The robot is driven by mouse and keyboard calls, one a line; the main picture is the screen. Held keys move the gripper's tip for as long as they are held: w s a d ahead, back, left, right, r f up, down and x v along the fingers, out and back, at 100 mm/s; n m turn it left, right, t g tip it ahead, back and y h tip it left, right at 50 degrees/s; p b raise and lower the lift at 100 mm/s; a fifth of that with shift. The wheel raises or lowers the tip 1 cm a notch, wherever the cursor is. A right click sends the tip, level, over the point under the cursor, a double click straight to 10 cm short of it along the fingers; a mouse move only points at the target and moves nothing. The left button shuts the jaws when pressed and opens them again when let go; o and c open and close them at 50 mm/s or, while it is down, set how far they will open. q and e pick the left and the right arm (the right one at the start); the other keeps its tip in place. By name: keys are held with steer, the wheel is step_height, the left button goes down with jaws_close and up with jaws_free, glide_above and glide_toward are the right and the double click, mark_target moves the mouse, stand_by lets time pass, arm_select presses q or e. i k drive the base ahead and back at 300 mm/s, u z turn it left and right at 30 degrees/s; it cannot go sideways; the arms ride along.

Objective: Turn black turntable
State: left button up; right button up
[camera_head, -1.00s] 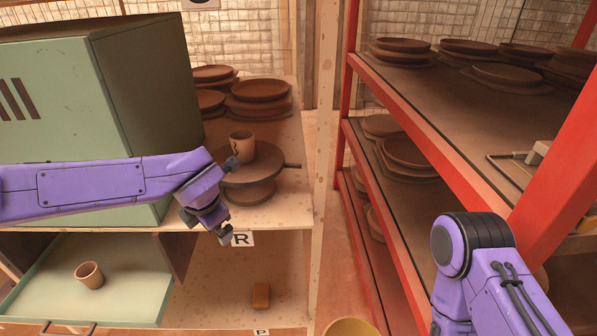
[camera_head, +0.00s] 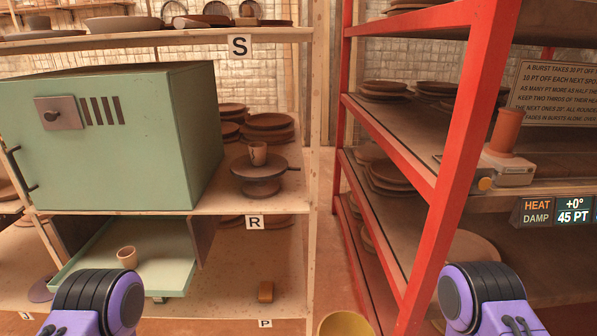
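The black turntable (camera_head: 259,168) is a dark round disc on a pedestal, with a short handle sticking out at its right. It stands on the shelf marked R, right of the green cabinet. A small tan cup (camera_head: 258,152) with a dark mark stands upright on it. Only purple upper parts of my two arms show at the bottom left and bottom right. Neither gripper is in view, and nothing of mine touches the turntable.
The green cabinet (camera_head: 120,140) stands close left of the turntable. Stacked brown plates (camera_head: 268,127) sit behind it. A pale green tray (camera_head: 135,245) with a cup (camera_head: 127,257) is below. A red rack (camera_head: 455,130) stands right. A yellow bowl (camera_head: 345,325) is at bottom centre.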

mark_target(241, 167)
steer(key=u, duration=1.2)
steer(key=i, duration=0.75)
steer(key=z, duration=0.35)
